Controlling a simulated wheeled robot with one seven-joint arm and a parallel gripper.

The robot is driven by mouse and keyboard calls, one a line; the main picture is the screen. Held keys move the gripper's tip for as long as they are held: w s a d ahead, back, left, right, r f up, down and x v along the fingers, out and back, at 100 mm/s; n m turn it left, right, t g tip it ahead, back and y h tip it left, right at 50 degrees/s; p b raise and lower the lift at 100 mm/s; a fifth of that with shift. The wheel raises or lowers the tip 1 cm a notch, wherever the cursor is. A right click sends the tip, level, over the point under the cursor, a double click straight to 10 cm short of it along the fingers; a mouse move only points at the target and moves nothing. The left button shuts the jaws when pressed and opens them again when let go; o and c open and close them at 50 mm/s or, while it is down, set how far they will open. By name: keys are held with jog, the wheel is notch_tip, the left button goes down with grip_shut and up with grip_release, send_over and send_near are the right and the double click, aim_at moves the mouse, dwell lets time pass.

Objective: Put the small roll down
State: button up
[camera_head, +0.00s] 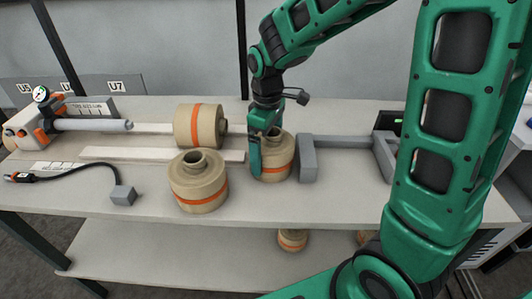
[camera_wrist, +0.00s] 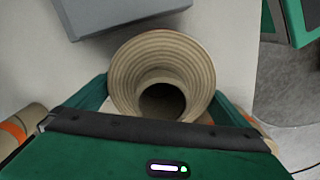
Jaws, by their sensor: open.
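A small kraft roll (camera_head: 277,160) with an orange band stands upright on the table, touching or close beside a grey block. My gripper (camera_head: 262,150) is above and around this roll, pointing down, with one green finger along its near left side. In the wrist view the roll (camera_wrist: 162,78) shows from above with its open core, and the fingers of my gripper (camera_wrist: 162,98) lie to its left and right. The jaws are open. Whether the fingers touch the roll cannot be told.
A second roll (camera_head: 198,184) stands upright to the left, and another (camera_head: 199,125) lies on its side behind it. A grey bracket (camera_head: 308,158) is just right of my gripper. A shaft fixture (camera_head: 50,122) and a small grey block (camera_head: 123,195) are at left. More rolls (camera_head: 292,239) sit on the lower shelf.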

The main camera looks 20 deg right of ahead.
notch_tip(320, 180, up, 11)
jog(key=shift+f, duration=0.1)
